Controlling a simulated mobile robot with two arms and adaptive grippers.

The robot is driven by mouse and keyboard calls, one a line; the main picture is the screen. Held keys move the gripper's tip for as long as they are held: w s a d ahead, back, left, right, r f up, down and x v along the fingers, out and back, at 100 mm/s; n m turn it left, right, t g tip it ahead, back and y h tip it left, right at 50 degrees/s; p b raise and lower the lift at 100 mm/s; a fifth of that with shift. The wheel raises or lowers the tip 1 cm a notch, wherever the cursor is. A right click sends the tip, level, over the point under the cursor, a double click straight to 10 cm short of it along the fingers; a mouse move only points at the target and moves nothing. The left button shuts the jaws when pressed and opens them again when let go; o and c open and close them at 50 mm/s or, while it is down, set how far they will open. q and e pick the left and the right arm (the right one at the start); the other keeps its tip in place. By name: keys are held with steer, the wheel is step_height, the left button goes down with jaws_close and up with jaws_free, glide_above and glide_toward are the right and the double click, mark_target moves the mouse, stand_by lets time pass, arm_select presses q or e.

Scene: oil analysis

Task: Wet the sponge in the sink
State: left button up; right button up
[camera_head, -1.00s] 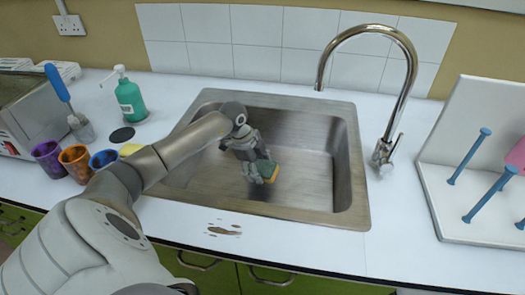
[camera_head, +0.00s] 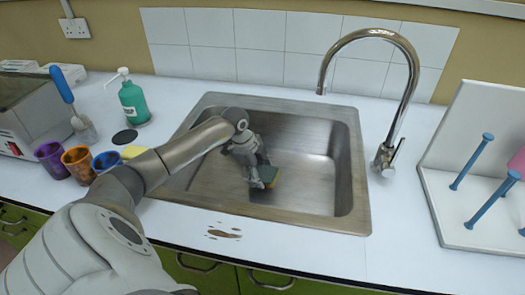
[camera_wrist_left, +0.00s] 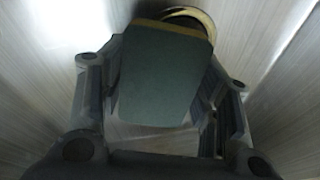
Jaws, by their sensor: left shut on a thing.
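The sponge (camera_head: 269,174) is green with a yellow side. It is in the sink (camera_head: 318,207), low in the basin. My left gripper (camera_head: 262,178) reaches into the sink from the left and is shut on the sponge. In the left wrist view the sponge (camera_wrist_left: 165,75) fills the space between the fingers of the left gripper (camera_wrist_left: 160,108), its green face toward the camera. The curved metal tap (camera_head: 408,62) stands behind and right of the sink, its spout above the back right of the basin. No running water shows. My right gripper is not in view.
Purple, orange and blue cups (camera_head: 77,165) stand left of the sink, near my left arm. A green pump bottle (camera_head: 133,103) stands behind them. A white rack with blue pegs (camera_head: 472,161) is at the right. A brown stain (camera_head: 223,234) marks the front counter.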

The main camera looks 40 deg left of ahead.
arm_select(q)
steer(key=shift+r+p, duration=1.8)
steer(key=shift+r, duration=0.5)
step_height(320, 180, up, 5)
steer(key=p, duration=0.4)
steer(key=shift+r, duration=0.15)
step_height(320, 180, up, 3)
steer(key=p, duration=0.3)
step_height(320, 180, up, 6)
steer(key=p, duration=0.5)
glide_above(264, 170)
steer(key=s, duration=0.1)
steer(key=shift+s+a+f+b, duration=0.15)
steer(key=shift+a+f+b, duration=0.1)
steer(key=shift+a+b, duration=0.1)
steer(key=shift+r, duration=0.1)
